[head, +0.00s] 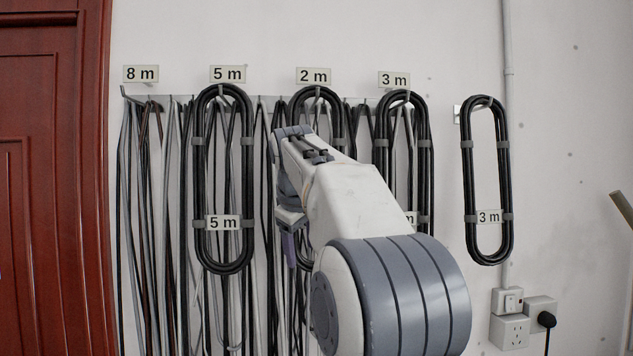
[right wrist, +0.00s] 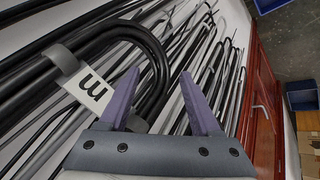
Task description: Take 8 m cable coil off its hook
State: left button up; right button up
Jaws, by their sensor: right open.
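No coil with a readable 8 m tag is in view. The 8 m sign (head: 141,74) is at the far left of the rail; the hook below it bears no looped coil, only loose hanging cables behind. A black coil (head: 318,93) hangs under the 2 m sign (head: 313,75), mostly hidden by my right arm. My right gripper (head: 289,243) is open at that coil's lower part. In the right wrist view, the purple fingers (right wrist: 160,80) are beside a black coil's rounded end (right wrist: 150,50); its tag (right wrist: 93,93) shows only "m". Contact is unclear. My left gripper is out of view.
Other black coils hang under the 5 m sign (head: 228,74) and 3 m sign (head: 394,79). A separate 3 m coil (head: 469,190) hangs at the right. Loose cables (head: 150,200) crowd the rail. A red door (head: 55,180) is at the left, sockets (head: 510,330) at lower right.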

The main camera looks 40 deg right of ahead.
aim_at(303, 256)
jog(key=x, duration=0.3)
jog(key=shift+d+f, duration=0.15)
jog(key=shift+c, duration=0.2)
